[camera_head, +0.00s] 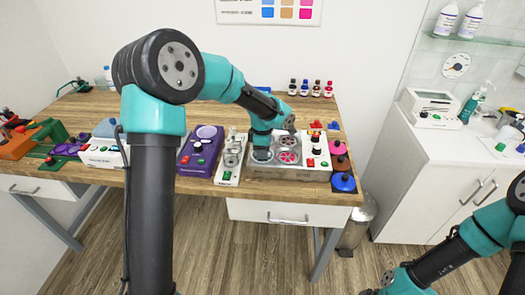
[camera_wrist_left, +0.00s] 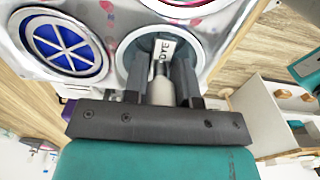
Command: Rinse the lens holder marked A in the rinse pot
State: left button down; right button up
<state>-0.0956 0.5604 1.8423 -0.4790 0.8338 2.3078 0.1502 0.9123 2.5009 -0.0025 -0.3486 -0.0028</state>
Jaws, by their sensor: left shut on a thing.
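No mark A is readable, nor which pot is for rinsing. My right gripper is not clearly visible.
A purple device (camera_head: 200,150) and a narrow white device (camera_head: 230,160) stand left of the pot unit. Knobbed lids, including a blue one (camera_head: 344,182), lie along its right. Small bottles (camera_head: 311,88) stand at the back. Bare wooden tabletop (camera_head: 215,112) shows behind the devices.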

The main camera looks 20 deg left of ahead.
pick_arm(q)
jog(key=shift+r, duration=0.1)
dwell(0.4)
jog(key=shift+r, duration=3.65)
